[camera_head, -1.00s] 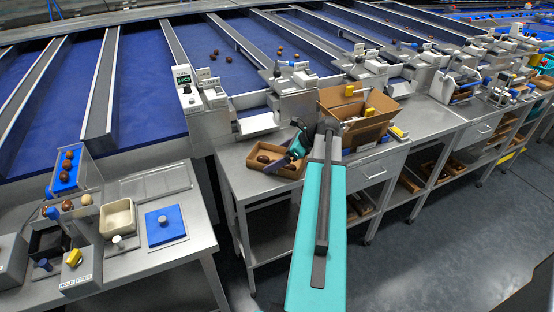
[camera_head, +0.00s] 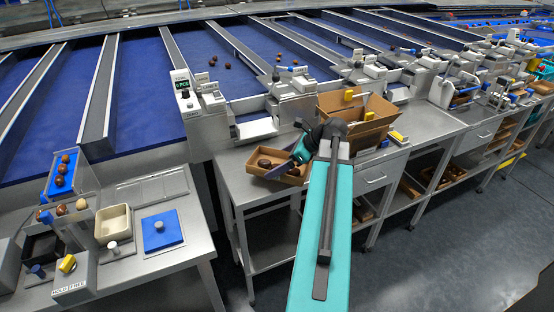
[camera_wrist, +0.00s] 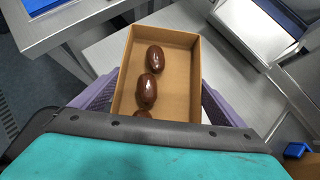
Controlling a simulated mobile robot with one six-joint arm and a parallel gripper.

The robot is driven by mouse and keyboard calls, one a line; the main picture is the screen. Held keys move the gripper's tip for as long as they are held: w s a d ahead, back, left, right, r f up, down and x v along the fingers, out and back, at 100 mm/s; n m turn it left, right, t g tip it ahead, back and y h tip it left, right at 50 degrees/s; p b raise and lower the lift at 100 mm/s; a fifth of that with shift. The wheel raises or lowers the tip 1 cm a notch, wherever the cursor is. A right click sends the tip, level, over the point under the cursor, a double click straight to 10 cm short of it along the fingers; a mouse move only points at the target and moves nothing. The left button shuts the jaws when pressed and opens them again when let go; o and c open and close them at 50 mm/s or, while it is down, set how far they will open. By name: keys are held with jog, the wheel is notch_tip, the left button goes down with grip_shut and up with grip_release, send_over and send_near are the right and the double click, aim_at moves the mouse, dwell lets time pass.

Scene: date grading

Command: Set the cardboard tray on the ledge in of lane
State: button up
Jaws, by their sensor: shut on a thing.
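The cardboard tray (camera_head: 262,172) is a small open brown box above the front of the steel table, below the lanes. In the wrist view the tray (camera_wrist: 183,85) holds dark brown dates (camera_wrist: 154,60); two show whole and a third is partly hidden by my wrist. My gripper (camera_head: 292,160) is shut on the tray, with purple fingers against its left and right sides in the wrist view (camera_wrist: 157,102). A pale lane ledge (camera_head: 256,129) lies behind the tray and is empty. Contact under the tray is hard to judge.
A larger open cardboard carton (camera_head: 357,115) with a yellow-topped item stands right of my gripper. A counter unit (camera_head: 187,95) stands left of the ledge. The left table carries a beige bin (camera_head: 113,226) and a blue lidded block (camera_head: 161,231).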

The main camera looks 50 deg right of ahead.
aim_at(285, 175)
jog(key=s+a, duration=0.2)
jog(key=s, duration=0.1)
jog(key=s+a+b, duration=0.1)
jog(key=shift+s+r, duration=0.2)
jog(key=shift+s, duration=0.1)
jog(key=shift+s+a+f, duration=0.1)
jog(key=shift+s, duration=0.05)
jog(key=shift+b, duration=0.95)
jog(key=b, duration=0.4)
jog(key=shift+s+a, duration=0.15)
jog(key=shift+s, duration=0.15)
jog(key=s+b, duration=0.1)
jog(key=b, duration=0.3)
jog(key=shift+a, duration=0.3)
jog(key=shift+s+a+b, duration=0.15)
jog(key=shift+a+b, duration=0.05)
jog(key=shift+b, duration=0.9)
jog(key=shift+s+a+r+b, duration=0.2)
jog(key=shift+s+a+b, duration=0.2)
jog(key=shift+s+b, duration=0.3)
jog(key=shift+s+a+r+b, duration=0.2)
jog(key=shift+s+a+b, duration=0.25)
jog(key=shift+b, duration=0.3)
